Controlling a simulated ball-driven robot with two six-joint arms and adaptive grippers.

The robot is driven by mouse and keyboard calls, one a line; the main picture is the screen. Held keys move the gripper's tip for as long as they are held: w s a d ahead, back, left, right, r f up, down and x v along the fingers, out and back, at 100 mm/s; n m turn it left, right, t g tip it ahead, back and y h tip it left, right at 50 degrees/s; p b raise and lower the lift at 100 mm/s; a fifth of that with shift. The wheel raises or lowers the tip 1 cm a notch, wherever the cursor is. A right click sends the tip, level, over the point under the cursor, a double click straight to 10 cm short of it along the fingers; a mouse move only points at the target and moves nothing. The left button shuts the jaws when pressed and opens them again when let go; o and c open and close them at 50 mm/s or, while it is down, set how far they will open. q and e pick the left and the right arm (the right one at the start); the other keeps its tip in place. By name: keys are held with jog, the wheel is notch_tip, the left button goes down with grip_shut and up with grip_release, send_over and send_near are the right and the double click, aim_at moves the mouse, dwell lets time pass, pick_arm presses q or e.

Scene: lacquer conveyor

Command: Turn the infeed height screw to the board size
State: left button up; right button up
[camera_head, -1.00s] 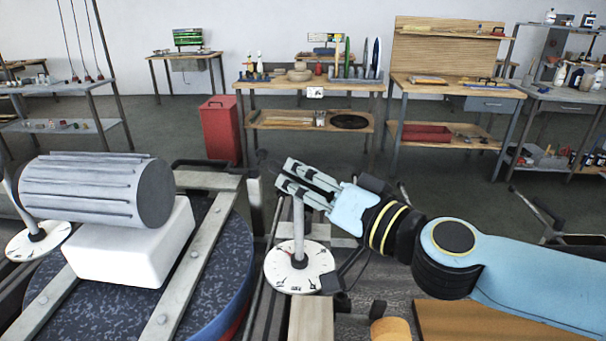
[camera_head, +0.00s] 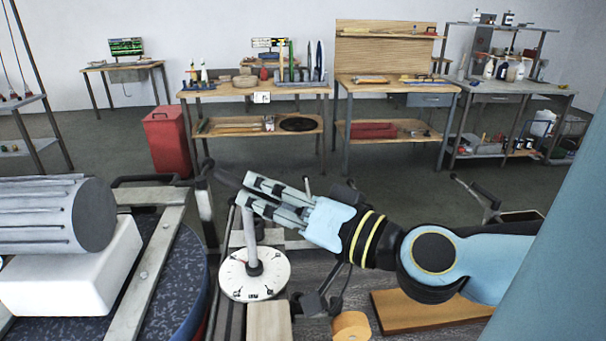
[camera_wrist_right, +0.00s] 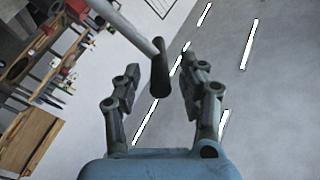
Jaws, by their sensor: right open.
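The infeed height screw shows in the head view as a pale post (camera_head: 250,238) rising from a round white dial (camera_head: 269,284) with dark marks. The marks are too small to read. My right gripper (camera_head: 243,190) is above the dial, with its fingers at the top of the post, partly hiding it. In the right wrist view, a pale bar (camera_wrist_right: 128,24) ends in a dark knob (camera_wrist_right: 159,78). The knob appears between the two spread fingers of my right gripper (camera_wrist_right: 160,80), with gaps on both sides. My left gripper is not in view.
A ribbed grey roller (camera_head: 50,215) on a white block (camera_head: 70,265) stands at left, beside metal rails. An orange roll (camera_head: 351,326) and a wooden board (camera_head: 425,308) lie right of the dial. A red bin (camera_head: 167,140) and benches (camera_head: 255,88) stand farther back.

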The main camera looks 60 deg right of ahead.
jog(key=s, duration=0.7)
jog(key=shift+s+a, duration=0.15)
jog(key=shift+s, duration=0.25)
